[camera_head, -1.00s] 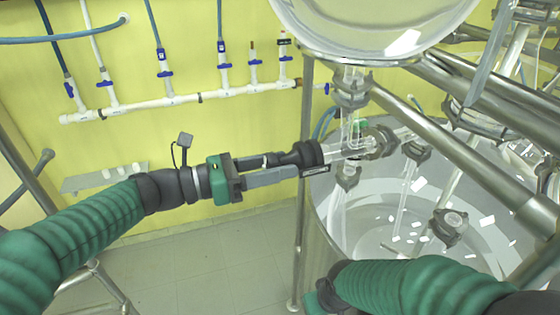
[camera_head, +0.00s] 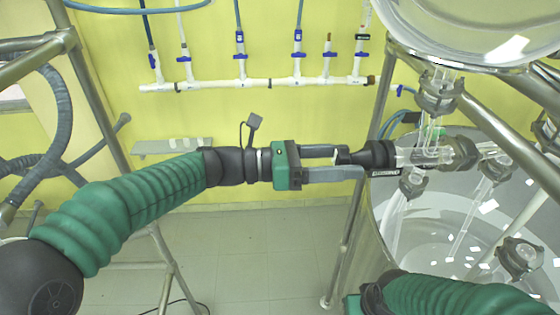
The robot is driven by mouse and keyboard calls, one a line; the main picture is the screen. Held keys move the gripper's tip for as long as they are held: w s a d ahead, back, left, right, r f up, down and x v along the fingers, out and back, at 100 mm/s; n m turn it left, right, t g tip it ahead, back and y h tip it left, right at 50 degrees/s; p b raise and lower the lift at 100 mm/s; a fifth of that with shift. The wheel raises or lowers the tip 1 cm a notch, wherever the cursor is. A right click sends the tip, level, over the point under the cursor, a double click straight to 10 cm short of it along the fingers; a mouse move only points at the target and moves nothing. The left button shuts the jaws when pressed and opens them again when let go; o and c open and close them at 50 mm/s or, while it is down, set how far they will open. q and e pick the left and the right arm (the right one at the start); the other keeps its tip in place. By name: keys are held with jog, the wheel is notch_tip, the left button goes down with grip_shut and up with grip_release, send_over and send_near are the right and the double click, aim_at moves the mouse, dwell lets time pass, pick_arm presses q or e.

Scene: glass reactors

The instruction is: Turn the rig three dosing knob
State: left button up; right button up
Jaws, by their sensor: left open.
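The dosing knob (camera_head: 376,155) is black and lies sideways, fixed to the end of a clear glass valve body (camera_head: 425,157) at the right of the head view. My left gripper (camera_head: 352,161) reaches it from the left. Its grey fingers are open, one on the upper side and one on the lower side of the knob's near end. The lower finger overlaps the knob's lower edge; whether either finger touches it I cannot tell. My right arm shows at the lower right, with its gripper's fingers not visible.
A large glass vessel (camera_head: 470,30) hangs above the valve, and a wide clear tub (camera_head: 390,235) stands below it. Steel frame posts (camera_head: 345,235) stand close by. A white pipe with blue taps (camera_head: 220,85) runs along the yellow wall. The floor (camera_head: 260,260) is clear in the middle.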

aim_at(334, 163)
pick_arm(q)
jog(key=a+b, duration=0.1)
jog(key=a, duration=0.1)
jog(key=a+b, duration=0.1)
jog(key=a, duration=0.1)
jog(key=a+b, duration=0.1)
jog(key=a, duration=0.1)
jog(key=shift+w+a+f, duration=0.1)
jog(key=shift+a+f, duration=0.15)
jog(key=shift+f, duration=0.15)
jog(key=a+b, duration=0.2)
jog(key=a, duration=0.7)
jog(key=shift+a+r+b, duration=0.25)
jog(key=shift+a+b, duration=0.1)
jog(key=shift+a, duration=0.05)
jog(key=shift+a, duration=0.3)
jog(key=shift+d, duration=0.15)
dwell(5.2)
